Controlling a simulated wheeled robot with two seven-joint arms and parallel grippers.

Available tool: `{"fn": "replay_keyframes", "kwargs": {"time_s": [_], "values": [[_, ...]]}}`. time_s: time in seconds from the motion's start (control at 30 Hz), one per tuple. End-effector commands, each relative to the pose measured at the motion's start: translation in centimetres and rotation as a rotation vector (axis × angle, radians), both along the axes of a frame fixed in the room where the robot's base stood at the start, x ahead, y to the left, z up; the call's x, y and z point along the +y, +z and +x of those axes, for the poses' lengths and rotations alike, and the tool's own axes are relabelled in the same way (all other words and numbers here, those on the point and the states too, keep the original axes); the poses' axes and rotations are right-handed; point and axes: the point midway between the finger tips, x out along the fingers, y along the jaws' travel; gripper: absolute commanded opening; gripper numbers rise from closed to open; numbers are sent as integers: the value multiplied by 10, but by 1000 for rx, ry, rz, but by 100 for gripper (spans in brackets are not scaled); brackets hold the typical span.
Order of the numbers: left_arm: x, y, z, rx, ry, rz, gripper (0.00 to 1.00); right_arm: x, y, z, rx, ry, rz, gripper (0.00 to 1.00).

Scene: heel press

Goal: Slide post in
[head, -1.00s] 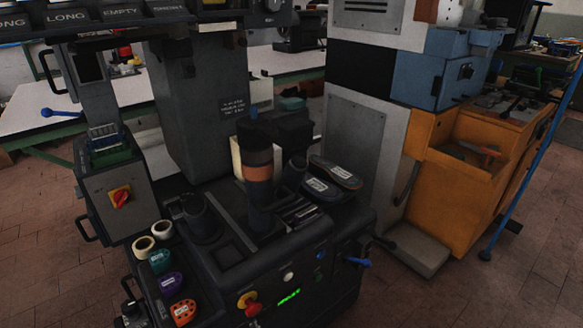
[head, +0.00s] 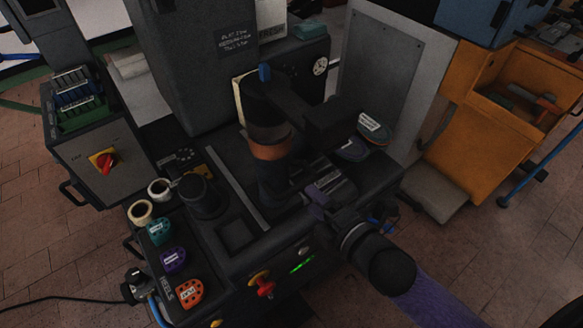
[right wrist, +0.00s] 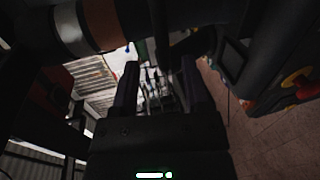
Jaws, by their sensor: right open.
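The post (head: 270,151), a dark upright column with an orange-brown band, stands on the black press in the head view. My right gripper (head: 318,196) comes in from the lower right, close to the right of the post's lower part. The right wrist view shows its two dark fingers (right wrist: 159,80) apart, with nothing between them. A banded cylinder (right wrist: 100,25) crosses the top left there, outside the fingers. My left gripper is not in view.
A control box with a red knob (head: 104,160) is at the left, and an orange bench (head: 490,110) at the right.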

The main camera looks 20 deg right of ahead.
Motion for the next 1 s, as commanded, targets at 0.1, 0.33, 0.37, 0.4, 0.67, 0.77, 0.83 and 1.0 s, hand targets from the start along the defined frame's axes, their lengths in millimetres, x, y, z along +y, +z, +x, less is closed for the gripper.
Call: {"fn": "replay_keyframes", "kwargs": {"time_s": [0.1, 0.33, 0.37, 0.4, 0.67, 0.77, 0.83, 1.0], "values": [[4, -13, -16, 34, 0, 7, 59, 10, -10, 29, -3, 0, 1, 58], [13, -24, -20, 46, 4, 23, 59, 22, -18, 63, 2, -3, 3, 58], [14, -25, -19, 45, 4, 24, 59, 23, -18, 65, 2, -3, 3, 58], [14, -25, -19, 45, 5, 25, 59, 24, -18, 67, 2, -3, 2, 58], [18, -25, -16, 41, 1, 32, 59, 25, -18, 70, 4, -3, 2, 58], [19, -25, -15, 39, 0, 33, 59, 25, -17, 70, 4, -3, 3, 48], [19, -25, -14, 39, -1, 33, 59, 25, -18, 70, 4, -3, 3, 33], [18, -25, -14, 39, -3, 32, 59, 25, -18, 70, 4, -3, 3, 0]]}}
